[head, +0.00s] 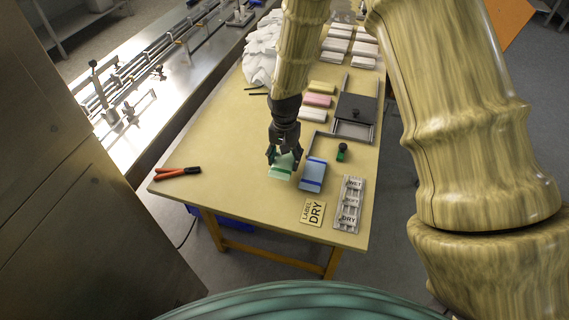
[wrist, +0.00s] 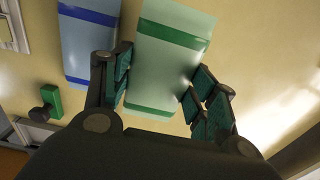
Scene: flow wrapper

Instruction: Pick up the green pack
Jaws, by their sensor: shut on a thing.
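The green pack (head: 280,171) is pale green with darker green bands and lies at the front middle of the table in the head view. My gripper (head: 284,157) reaches down over it from above. In the wrist view the green pack (wrist: 165,60) sits between the two fingers of my gripper (wrist: 158,90), which are shut on its sides. I cannot tell whether the pack is clear of the table.
A blue pack (head: 313,175) lies close to the right of the green one. Pink, yellow and white packs stand behind. The table's front left is mostly clear.

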